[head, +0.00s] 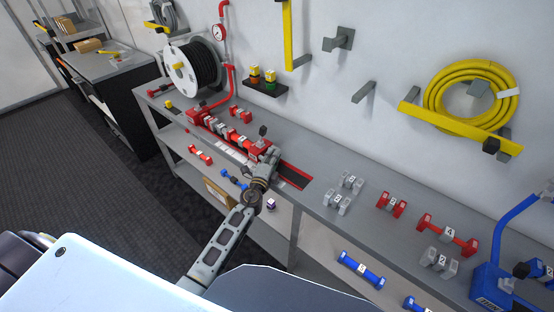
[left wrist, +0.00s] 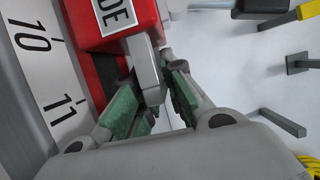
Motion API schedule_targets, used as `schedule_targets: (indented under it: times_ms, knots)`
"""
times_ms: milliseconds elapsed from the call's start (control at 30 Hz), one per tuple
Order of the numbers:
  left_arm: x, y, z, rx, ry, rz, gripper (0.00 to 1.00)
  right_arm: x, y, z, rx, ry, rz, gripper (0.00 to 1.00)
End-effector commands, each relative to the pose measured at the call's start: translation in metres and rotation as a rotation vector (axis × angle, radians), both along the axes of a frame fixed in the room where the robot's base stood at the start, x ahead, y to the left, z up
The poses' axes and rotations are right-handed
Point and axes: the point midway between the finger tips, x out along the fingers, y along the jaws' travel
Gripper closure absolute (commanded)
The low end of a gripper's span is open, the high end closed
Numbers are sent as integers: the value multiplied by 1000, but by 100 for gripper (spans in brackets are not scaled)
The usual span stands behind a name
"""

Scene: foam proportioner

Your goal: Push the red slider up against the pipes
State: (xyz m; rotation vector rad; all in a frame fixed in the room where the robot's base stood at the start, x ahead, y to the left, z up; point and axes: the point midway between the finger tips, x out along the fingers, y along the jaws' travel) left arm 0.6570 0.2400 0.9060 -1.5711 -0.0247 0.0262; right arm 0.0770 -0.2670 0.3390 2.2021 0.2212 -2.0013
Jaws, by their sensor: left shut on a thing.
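The red slider (head: 259,147) sits on a rail on the grey bench, at the right end of a row of red and grey pipes (head: 222,131). My left gripper (head: 265,165) is at the slider's near right side. In the left wrist view the red slider (left wrist: 108,22) carries a white label ending in "DE". A grey tab (left wrist: 148,72) on it lies between the green-padded fingers of my left gripper (left wrist: 155,97), which is shut on it. The slider looks close to the pipes, but I cannot tell whether they touch. My right gripper is not in view.
The dark rail strip (head: 294,176) to the slider's right is bare. A numbered scale (left wrist: 45,75) runs beside the slider. Loose grey and red fittings (head: 390,203) lie further right on the bench. A hose reel (head: 194,68) and a small shelf (head: 265,87) are behind.

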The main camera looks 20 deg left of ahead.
Motion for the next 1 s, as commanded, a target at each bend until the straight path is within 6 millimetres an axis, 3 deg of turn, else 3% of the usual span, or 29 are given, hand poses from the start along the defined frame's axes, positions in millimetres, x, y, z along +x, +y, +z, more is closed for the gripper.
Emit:
schedule_targets:
  times_ms: [33,300,333,400,1000]
  knots:
    - [2,11,2,4,-4,18,100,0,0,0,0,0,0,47]
    - [2,14,4,6,-7,24,100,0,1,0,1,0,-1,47]
    - [2,14,4,6,-7,24,85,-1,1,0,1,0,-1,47]
    - [2,14,4,6,-7,24,79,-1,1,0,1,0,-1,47]
    - [-3,14,3,7,-6,24,79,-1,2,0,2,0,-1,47]
